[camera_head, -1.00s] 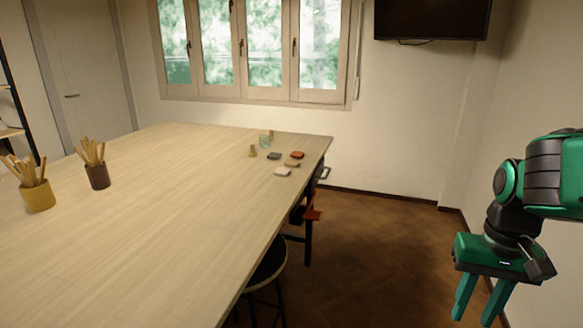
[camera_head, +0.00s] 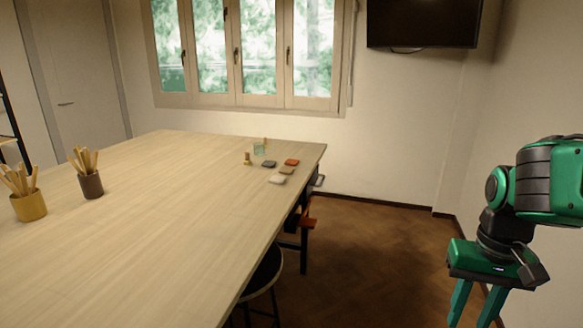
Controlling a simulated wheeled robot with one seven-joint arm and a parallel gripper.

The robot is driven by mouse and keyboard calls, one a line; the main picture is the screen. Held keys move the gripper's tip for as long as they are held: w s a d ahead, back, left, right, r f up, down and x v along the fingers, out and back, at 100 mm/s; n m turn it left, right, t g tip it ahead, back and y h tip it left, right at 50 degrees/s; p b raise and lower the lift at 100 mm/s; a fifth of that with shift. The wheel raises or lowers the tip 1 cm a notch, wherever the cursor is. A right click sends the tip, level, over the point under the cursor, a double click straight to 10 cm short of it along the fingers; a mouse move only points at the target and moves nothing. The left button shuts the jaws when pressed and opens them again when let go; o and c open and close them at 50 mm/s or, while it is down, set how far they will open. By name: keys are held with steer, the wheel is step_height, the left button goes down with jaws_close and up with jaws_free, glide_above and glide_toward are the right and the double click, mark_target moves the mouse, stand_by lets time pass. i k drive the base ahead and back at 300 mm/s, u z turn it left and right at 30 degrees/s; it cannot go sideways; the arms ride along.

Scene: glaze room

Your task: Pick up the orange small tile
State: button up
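The orange small tile (camera_head: 292,162) lies flat near the far right corner of the long wooden table (camera_head: 150,230). A tan tile (camera_head: 287,170) is just in front of it, a white tile (camera_head: 277,180) is nearer, and a dark grey tile (camera_head: 269,164) is to its left. My gripper (camera_head: 474,310) hangs at the right of the view, well apart from the table and the tiles. Its two green fingers point down and stand apart with nothing visible between them; the tips are near or past the bottom edge of the picture.
A small glassy greenish block (camera_head: 259,149) and a small brass-coloured piece (camera_head: 247,159) stand left of the tiles. Two cups of wooden tools, yellow (camera_head: 30,206) and brown (camera_head: 91,186), stand at the left. A stool (camera_head: 264,278) is by the table's right side. Open floor (camera_head: 370,260) lies right of it.

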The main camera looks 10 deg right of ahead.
mark_target(292, 162)
steer(key=z, duration=0.05)
steer(key=k, duration=0.65)
steer(key=z, duration=0.35)
steer(key=i, duration=2.45)
steer(key=u, duration=0.05)
